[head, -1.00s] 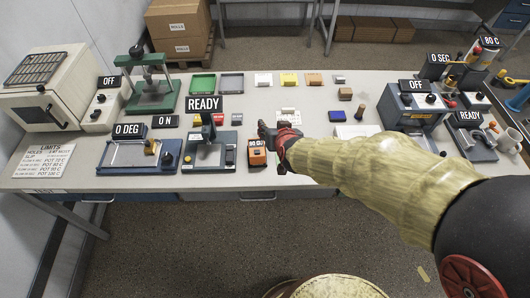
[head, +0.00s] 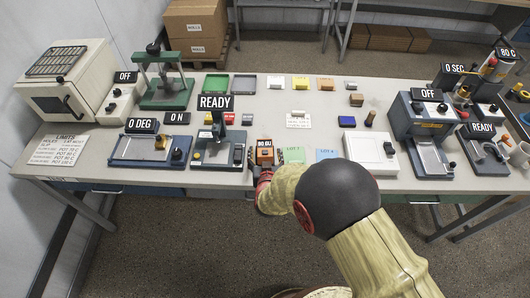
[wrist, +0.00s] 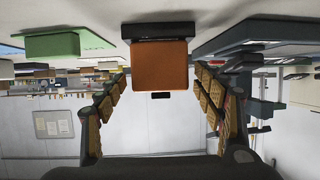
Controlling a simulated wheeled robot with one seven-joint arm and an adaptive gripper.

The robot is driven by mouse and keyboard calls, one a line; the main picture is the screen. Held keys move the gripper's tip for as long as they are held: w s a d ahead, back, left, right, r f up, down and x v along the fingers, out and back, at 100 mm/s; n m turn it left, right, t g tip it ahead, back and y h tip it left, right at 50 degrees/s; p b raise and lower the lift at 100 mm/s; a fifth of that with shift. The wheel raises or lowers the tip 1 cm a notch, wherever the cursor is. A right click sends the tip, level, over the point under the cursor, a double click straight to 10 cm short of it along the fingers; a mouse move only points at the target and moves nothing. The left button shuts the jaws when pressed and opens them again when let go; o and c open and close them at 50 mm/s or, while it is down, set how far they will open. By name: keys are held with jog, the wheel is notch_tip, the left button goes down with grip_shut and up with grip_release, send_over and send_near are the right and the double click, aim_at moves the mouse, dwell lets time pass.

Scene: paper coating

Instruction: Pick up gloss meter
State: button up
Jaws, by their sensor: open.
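The gloss meter (head: 265,155) is a small orange box with a dark base and a "90 GU" label. It stands at the table's front edge in the head view. My gripper (head: 265,165) is low at its near side, with dark fingers showing to the left and right of it. In the upside-down wrist view the gloss meter's orange body (wrist: 160,68) is centred between the spread fingers of my gripper (wrist: 160,75). Gaps show on both sides, so the gripper is open. How deep the box sits between the fingertips is hard to tell.
The READY device (head: 217,150) stands close on the left. A green LOT card (head: 292,156) and a blue LOT card (head: 327,155) lie on the right. A white box (head: 371,152) stands farther right. Bare table (head: 270,112) shows behind.

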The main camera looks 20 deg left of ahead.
jog(key=shift+x, duration=1.55)
jog(key=shift+c, duration=1.3)
jog(key=c, duration=1.4)
jog(key=shift+r, duration=0.1)
